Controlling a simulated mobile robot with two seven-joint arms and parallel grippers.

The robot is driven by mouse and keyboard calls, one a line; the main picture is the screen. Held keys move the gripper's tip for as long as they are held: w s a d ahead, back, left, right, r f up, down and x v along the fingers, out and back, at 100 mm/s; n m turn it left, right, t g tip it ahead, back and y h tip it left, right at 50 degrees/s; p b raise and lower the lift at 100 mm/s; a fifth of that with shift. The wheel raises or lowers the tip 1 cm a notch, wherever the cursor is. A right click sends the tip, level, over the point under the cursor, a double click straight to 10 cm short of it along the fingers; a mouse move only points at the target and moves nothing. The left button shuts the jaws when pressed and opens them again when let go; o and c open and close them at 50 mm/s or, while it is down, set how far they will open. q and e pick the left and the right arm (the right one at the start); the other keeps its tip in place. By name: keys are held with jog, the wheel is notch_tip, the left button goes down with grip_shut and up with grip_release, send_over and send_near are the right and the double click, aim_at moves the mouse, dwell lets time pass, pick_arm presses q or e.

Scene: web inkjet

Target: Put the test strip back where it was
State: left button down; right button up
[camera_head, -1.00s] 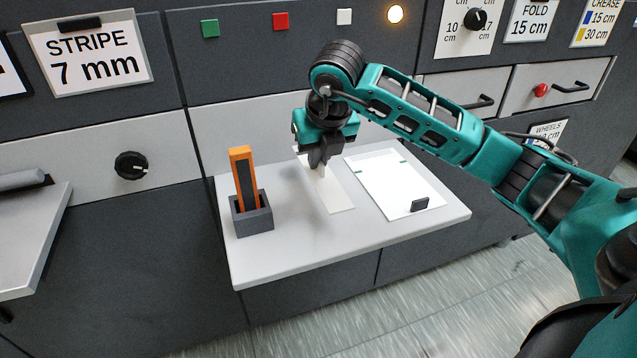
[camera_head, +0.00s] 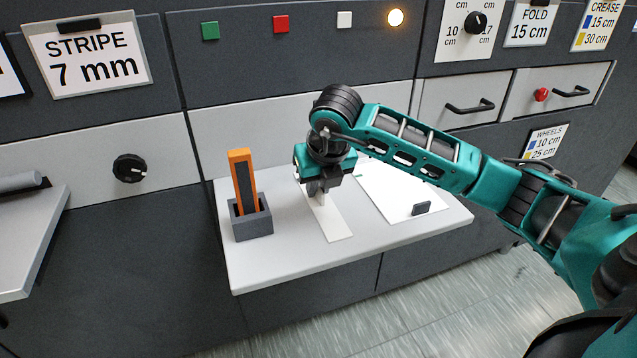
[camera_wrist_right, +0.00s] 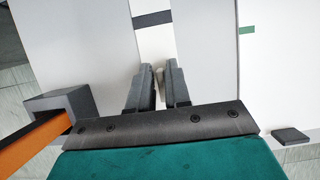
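The test strip (camera_head: 336,224) is a narrow white strip lying along the light grey shelf, or just above it; I cannot tell if it touches. The right wrist view shows the strip (camera_wrist_right: 157,45) with a dark band across it near the top of the picture. My right gripper (camera_head: 319,196) points down over the strip. In the right wrist view its fingers (camera_wrist_right: 158,88) are close together with a small pale upright part of the strip between them. The gripper hides the strip's far end in the head view. My left gripper is not in view.
On the shelf (camera_head: 275,272), an orange tool (camera_head: 243,175) stands in a dark grey holder (camera_head: 252,221) to the left. A white sheet (camera_head: 385,192) with a small black block (camera_head: 421,208) lies to the right, partly behind my arm. A lamp (camera_head: 395,17) glows above.

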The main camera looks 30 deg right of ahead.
jog(key=shift+o, duration=1.2)
jog(key=shift+r, duration=0.1)
jog(key=shift+r, duration=0.3)
jog(key=p+v, duration=0.2)
jog(key=v, duration=0.9)
jog(key=shift+s+r, duration=0.2)
jog(key=shift+r, duration=0.05)
